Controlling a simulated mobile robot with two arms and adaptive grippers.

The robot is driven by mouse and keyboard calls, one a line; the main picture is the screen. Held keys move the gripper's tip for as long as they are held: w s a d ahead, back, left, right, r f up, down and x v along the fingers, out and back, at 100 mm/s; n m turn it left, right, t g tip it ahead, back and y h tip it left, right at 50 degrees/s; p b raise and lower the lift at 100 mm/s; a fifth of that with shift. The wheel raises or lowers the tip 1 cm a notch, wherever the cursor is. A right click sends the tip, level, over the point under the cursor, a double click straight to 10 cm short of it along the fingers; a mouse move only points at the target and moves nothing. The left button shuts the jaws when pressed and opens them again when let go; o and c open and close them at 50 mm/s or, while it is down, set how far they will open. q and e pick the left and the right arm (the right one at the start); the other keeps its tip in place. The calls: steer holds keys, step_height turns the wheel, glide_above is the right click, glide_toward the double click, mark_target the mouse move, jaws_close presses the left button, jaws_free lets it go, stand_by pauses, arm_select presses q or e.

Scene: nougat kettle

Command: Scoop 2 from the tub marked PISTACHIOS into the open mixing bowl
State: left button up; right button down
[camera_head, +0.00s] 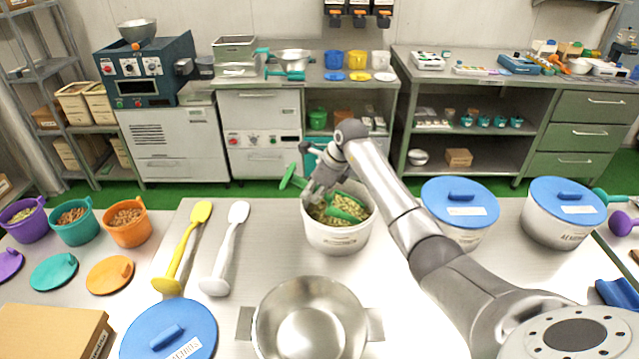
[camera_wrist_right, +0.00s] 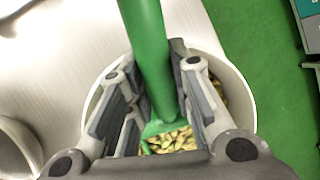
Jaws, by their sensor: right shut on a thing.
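An open white tub (camera_head: 338,240) of greenish-tan nuts stands on the table in the head view; its label is too small to read. My right gripper (camera_head: 316,194) is over the tub's left side, shut on the handle of a green scoop (camera_head: 348,206). The scoop's head is down in the tub, among the nuts. In the wrist view the green handle (camera_wrist_right: 148,50) runs between the fingers, with nuts (camera_wrist_right: 172,141) below. The open steel mixing bowl (camera_head: 310,320) sits in front of the tub; its inside looks empty. My left gripper is not in view.
Two blue-lidded white tubs (camera_head: 460,207) (camera_head: 562,210) stand right. Yellow (camera_head: 184,245) and white (camera_head: 228,245) utensils lie left of the tub. A loose blue lid (camera_head: 140,335) lies left of the bowl. Small purple, teal and orange (camera_head: 126,228) buckets stand far left.

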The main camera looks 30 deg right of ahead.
mark_target(296, 176)
steer(key=shift+w+a+r+g+h+p, duration=0.35)
steer(key=shift+w+r+g+h+p, duration=0.1)
steer(key=shift+p, duration=0.1)
steer(key=shift+w+a+r+g+h, duration=0.2)
steer(key=shift+w+a+g+h, duration=0.15)
steer(key=shift+h, duration=0.1)
steer(key=shift+w+a+r+g+h, duration=0.25)
steer(key=shift+w+a+g+h, duration=0.05)
steer(key=shift+a+g+h, duration=0.1)
steer(key=shift+w+a+r+g, duration=0.3)
steer(key=shift+w+a+r, duration=0.05)
steer(key=shift+a+r, duration=0.1)
steer(key=shift+w+a+r+h, duration=0.15)
steer(key=shift+r+h, duration=0.25)
steer(key=shift+r, duration=0.45)
steer(key=shift+n+g, duration=0.3)
steer(key=shift+g, duration=0.1)
steer(key=shift+w+a+r+p, duration=0.15)
steer(key=shift+r+p, duration=0.9)
steer(key=shift+r, duration=1.15)
